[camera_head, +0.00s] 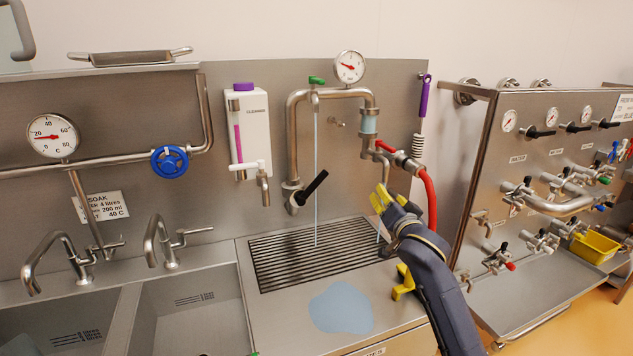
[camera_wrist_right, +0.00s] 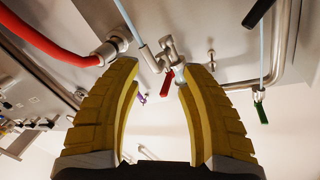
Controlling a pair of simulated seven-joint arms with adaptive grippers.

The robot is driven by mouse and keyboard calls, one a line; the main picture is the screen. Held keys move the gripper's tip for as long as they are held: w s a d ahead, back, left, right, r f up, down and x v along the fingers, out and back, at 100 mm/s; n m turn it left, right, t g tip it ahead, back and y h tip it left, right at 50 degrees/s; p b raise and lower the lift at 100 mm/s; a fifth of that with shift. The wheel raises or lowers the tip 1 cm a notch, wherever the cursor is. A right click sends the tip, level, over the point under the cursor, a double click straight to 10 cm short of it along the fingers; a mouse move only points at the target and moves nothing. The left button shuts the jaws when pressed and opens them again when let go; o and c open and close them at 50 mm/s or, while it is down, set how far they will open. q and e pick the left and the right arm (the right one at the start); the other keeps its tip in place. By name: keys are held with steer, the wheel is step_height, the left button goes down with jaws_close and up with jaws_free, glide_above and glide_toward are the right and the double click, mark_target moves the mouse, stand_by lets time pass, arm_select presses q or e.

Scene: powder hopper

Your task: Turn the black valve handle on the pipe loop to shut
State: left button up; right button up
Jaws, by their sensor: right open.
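The pipe loop (camera_head: 291,130) stands on the steel back panel in the head view. Its black valve handle (camera_head: 313,187) sits low on the left leg, slanting up to the right. The handle also shows at the top right of the right wrist view (camera_wrist_right: 259,12), cut by the edge. My right gripper (camera_head: 388,198) is open and empty, to the right of the handle and apart from it. In the right wrist view its yellow fingers (camera_wrist_right: 160,72) are spread, with a red lever and metal fitting beyond them. My left gripper is not in view.
A red lever (camera_head: 385,146) and red hose (camera_head: 430,195) are close above and right of my right gripper. A green tap handle (camera_head: 317,80) tops the loop; a thin stream falls to the drain grate (camera_head: 285,262). A blue puddle (camera_head: 341,308) lies in front. A blue handwheel (camera_head: 169,162) is left.

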mark_target(320, 182)
steer(key=s+a+y, duration=0.2)
steer(key=s+a, duration=0.1)
steer(key=a, duration=0.4)
steer(key=s+a+y, duration=0.3)
steer(key=a, duration=0.3)
steer(key=shift+g, duration=0.4)
steer(key=x, duration=1.7)
steer(key=shift+w+d+r, duration=0.1)
steer(key=shift+w+d, duration=0.1)
steer(key=shift+w, duration=0.15)
steer(key=shift+o, duration=0.2)
jaws_close()
